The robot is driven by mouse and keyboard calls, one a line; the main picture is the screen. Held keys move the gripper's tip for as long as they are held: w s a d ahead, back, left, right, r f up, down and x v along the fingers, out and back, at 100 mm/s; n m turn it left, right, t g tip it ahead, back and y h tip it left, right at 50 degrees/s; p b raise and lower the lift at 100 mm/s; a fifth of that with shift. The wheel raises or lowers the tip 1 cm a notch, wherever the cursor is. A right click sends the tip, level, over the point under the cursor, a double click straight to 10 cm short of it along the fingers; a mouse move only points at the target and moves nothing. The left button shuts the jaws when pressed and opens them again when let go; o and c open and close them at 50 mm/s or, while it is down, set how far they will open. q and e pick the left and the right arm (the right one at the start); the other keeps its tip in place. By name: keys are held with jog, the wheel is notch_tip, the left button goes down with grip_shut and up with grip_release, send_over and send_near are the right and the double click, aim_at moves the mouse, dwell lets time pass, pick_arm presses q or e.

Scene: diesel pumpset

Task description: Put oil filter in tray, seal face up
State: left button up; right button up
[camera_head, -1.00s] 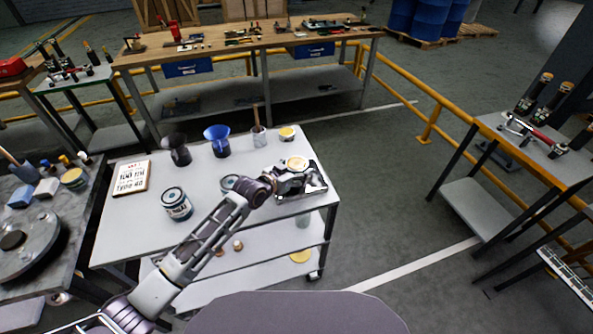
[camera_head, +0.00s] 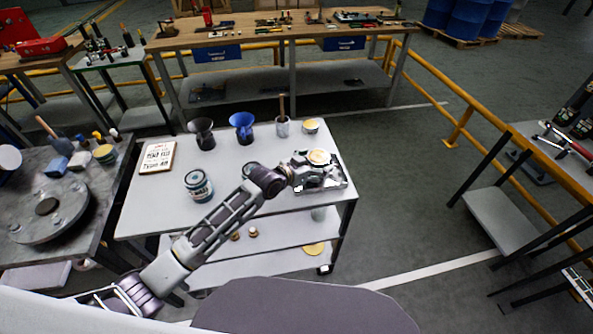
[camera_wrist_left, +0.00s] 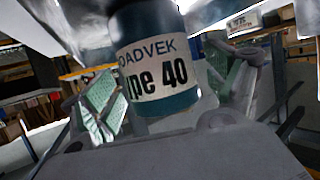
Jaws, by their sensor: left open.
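The oil filter is a teal cylinder (camera_wrist_left: 160,70) with a white label reading "Type 40" in the left wrist view. It stands between the green finger pads of my open left gripper (camera_head: 318,173), with a gap at each side. In the head view its round tan top (camera_head: 319,157) shows above the fingers, while its body is mostly hidden. It is too small to tell whether that top is the seal face. The tray (camera_head: 341,186) shows as a grey edge around the gripper on the white cart (camera_head: 225,155). My right gripper is out of view.
The cart's front left is clear.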

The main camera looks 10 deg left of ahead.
pick_arm(q)
jog(key=shift+v, duration=5.1)
